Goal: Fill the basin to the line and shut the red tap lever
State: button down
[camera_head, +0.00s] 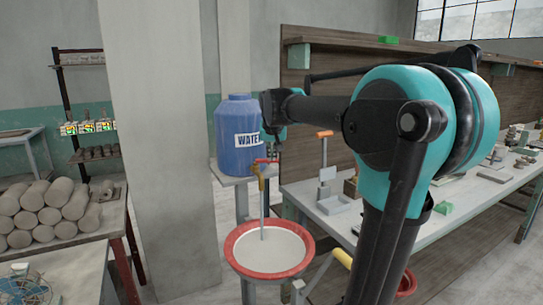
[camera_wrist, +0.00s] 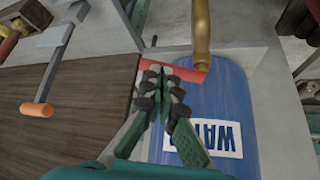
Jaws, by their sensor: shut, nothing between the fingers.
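A blue water barrel (camera_head: 228,142) stands on a stand, with a brass tap (camera_head: 268,171) and a red tap lever (camera_head: 264,161) at its front. A thin blue-grey stream (camera_head: 263,215) runs from the tap into the red-rimmed basin (camera_head: 236,262). The basin holds a pale, flat surface; I cannot make out a fill line. My gripper (camera_head: 273,151) is at the lever. In the wrist view, my gripper (camera_wrist: 163,72) is shut and empty, its fingers overlapping the red lever (camera_wrist: 187,73) beside the brass spout (camera_wrist: 201,30). Whether they touch it is unclear.
A workbench (camera_head: 345,222) with an orange-handled tool (camera_head: 325,135) stands right of the barrel. A concrete pillar (camera_head: 165,150) is to the left. Stacked clay rolls (camera_head: 45,215) lie on a table at far left. My arm hides part of the bench.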

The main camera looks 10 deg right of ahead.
jog(key=shift+w+d+n+y, duration=0.15)
jog(key=shift+w+n+y, duration=0.2)
jog(key=shift+n, duration=0.35)
jog(key=shift+w+d+n+y, duration=0.1)
jog(key=shift+w+n+y, duration=0.2)
jog(key=shift+n+y, duration=0.25)
jog(key=shift+w, duration=0.7)
